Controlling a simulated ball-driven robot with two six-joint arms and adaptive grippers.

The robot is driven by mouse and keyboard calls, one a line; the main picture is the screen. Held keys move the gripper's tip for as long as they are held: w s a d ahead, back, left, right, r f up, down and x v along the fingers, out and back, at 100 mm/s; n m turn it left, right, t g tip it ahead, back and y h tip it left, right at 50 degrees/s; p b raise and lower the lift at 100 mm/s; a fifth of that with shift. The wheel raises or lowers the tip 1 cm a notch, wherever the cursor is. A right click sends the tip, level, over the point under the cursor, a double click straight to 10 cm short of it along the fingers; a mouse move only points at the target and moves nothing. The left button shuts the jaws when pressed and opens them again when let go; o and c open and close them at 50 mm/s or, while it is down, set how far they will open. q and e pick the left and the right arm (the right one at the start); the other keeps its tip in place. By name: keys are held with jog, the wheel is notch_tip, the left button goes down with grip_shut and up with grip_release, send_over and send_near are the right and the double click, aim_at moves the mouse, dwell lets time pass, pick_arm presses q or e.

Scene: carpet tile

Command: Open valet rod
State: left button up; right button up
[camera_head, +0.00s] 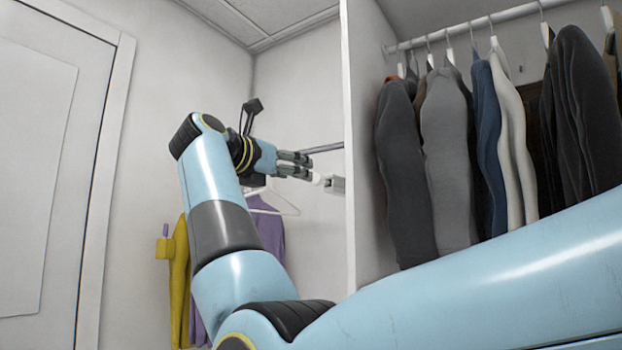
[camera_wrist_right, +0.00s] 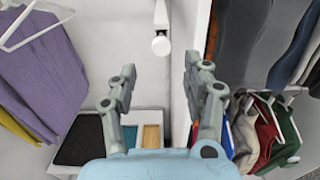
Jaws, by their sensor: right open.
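The valet rod (camera_head: 335,183) is a short white piece beside the edge of the wardrobe's side panel, with a pale round end toward my gripper. In the right wrist view the valet rod (camera_wrist_right: 161,44) comes down from the top edge, its round end facing me, ahead of the gap between the fingers. My right gripper (camera_head: 311,168) is open, with its fingertips close to the round end in the head view. The right wrist view shows both fingers (camera_wrist_right: 160,68) apart with nothing held between them. Whether they touch the rod cannot be told. My left gripper is not in view.
The wardrobe side panel (camera_head: 349,100) stands right of the gripper, with hanging clothes (camera_head: 445,150) beyond. A purple garment (camera_head: 270,236) and a yellow one (camera_head: 179,280) hang behind my arm. A drawer-like tray (camera_wrist_right: 80,140) lies below. A door (camera_head: 50,150) is at left.

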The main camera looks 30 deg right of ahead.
aim_at(314, 178)
jog(key=p+x, duration=0.1)
jog(key=x, duration=0.7)
jog(key=shift+s+p, duration=0.1)
jog(key=shift+p, duration=0.2)
jog(key=shift+w+d, duration=0.25)
jog(key=shift+d, duration=0.35)
grip_shut()
